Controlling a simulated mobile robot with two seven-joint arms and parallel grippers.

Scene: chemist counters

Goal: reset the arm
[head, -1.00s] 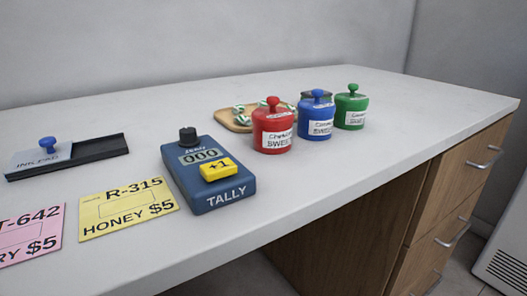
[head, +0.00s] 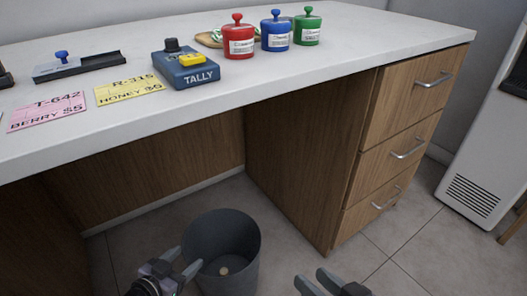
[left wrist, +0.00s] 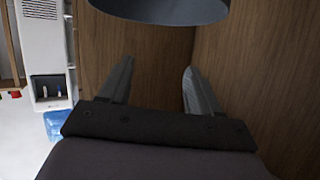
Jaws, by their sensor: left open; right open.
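My left gripper (head: 181,268) is low in the head view, in front of the dark bin, open and empty. Its two fingers also show apart in the left wrist view (left wrist: 158,88), with nothing between them. My right gripper (head: 318,283) is at the bottom edge of the head view, open and empty, to the right of the bin. Both grippers are below the counter top and touch nothing that I can see.
A grey bin (head: 235,225) with a small pale item inside stands on the floor under the counter (head: 130,140). The tally device (head: 186,70), red jar (head: 238,40), blue jar (head: 275,33), green jar (head: 307,28), pink card (head: 47,111) and yellow card (head: 130,90) rest on top. Drawers (head: 395,150) stand right.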

